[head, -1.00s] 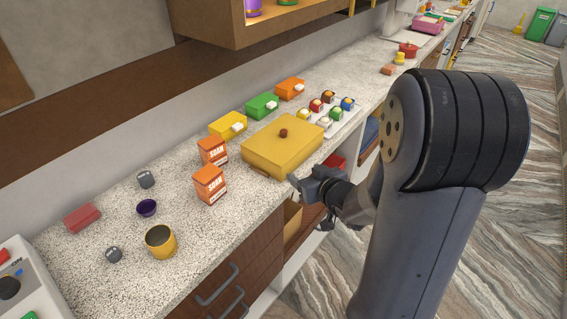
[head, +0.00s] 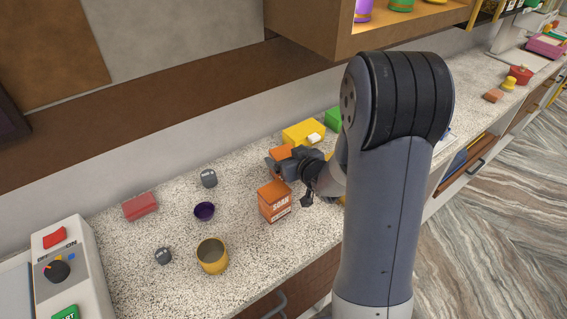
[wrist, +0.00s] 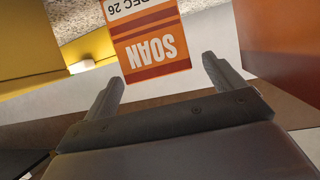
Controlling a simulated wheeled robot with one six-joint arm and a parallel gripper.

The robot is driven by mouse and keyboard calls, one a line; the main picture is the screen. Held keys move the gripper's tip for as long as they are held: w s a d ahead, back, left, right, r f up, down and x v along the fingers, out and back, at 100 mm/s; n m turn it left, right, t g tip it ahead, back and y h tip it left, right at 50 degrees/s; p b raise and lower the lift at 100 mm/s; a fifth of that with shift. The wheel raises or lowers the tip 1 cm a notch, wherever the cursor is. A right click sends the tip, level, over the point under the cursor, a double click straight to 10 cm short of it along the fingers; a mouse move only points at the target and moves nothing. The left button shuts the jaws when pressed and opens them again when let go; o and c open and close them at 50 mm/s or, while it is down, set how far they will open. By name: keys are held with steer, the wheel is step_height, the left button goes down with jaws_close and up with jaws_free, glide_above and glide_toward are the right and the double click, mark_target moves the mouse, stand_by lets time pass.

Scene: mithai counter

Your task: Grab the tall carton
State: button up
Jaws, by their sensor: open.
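Two orange-and-white SOAN cartons stand upright on the counter. The front carton (head: 274,203) is in plain sight in the head view. The rear carton (head: 284,151) is partly hidden behind my gripper (head: 280,168). Which is taller I cannot tell. In the wrist view, upside down, one SOAN carton (wrist: 152,48), apparently the rear one, appears between the spread fingers of my gripper (wrist: 162,72). The fingers are open and not visibly touching it. A closer orange surface (wrist: 285,45) fills the right side, probably the front carton.
A yellow box (head: 305,132) stands just right of the rear carton, and a green box (head: 333,118) beyond it. The wall is close behind.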

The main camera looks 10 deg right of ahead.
mark_target(281, 151)
steer(key=x, duration=0.5)
steer(key=shift+p, duration=0.35)
steer(key=shift+s, duration=0.1)
steer(key=c, duration=1.2)
